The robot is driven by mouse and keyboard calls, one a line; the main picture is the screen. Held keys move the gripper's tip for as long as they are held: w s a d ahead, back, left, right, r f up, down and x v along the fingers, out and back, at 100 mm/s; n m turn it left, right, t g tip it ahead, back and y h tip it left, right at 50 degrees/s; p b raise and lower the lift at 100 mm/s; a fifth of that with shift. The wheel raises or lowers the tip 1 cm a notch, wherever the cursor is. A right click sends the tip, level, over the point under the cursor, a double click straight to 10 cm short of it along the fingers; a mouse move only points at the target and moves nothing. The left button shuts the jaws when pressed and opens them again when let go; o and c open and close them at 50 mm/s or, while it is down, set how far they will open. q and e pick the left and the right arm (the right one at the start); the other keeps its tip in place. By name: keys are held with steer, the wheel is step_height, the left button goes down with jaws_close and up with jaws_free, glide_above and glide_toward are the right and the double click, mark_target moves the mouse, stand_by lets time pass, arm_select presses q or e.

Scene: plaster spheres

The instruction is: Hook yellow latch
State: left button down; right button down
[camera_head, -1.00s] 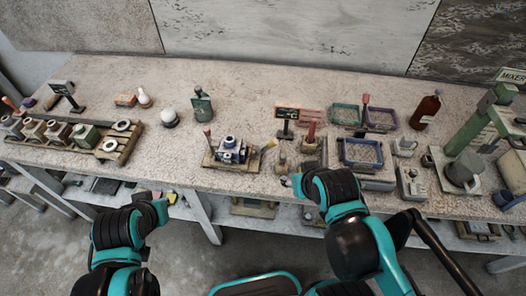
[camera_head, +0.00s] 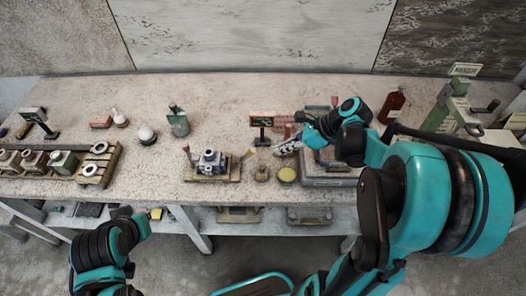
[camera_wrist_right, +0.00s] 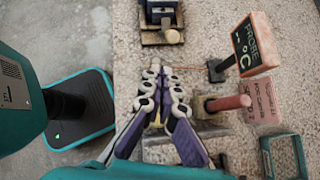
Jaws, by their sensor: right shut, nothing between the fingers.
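A small pale-yellow piece (camera_head: 248,155), which may be the latch, stands at the right end of a wooden board (camera_head: 230,178) carrying a grey-blue mould (camera_head: 212,162). In the right wrist view, the mould (camera_wrist_right: 160,14) is at the top, partly cut off; the latch cannot be made out surely there. My right gripper (camera_head: 279,151) is shut and empty, to the right of the board and apart from it. Its closed purple-and-white fingers (camera_wrist_right: 155,72) point toward the mould in the wrist view. My left gripper (camera_head: 132,214) is low at left, its fingers unclear.
A small sign (camera_head: 262,120) stands just behind the right fingers; it reads PROBE in the wrist view (camera_wrist_right: 253,42). A yellow-topped round piece (camera_head: 287,174) lies in front of them. A green bottle (camera_head: 178,122) and white sphere (camera_head: 146,135) are farther left.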

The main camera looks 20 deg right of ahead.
steer(key=m, duration=0.1)
steer(key=d+m+y, duration=0.1)
steer(key=shift+w+d+m, duration=0.3)
steer(key=shift+w, duration=0.05)
steer(key=b+x, duration=0.3)
steer(key=x, duration=0.7)
steer(key=shift+r, duration=0.1)
steer(key=shift+w, duration=0.1)
steer(key=shift+a+r, duration=0.1)
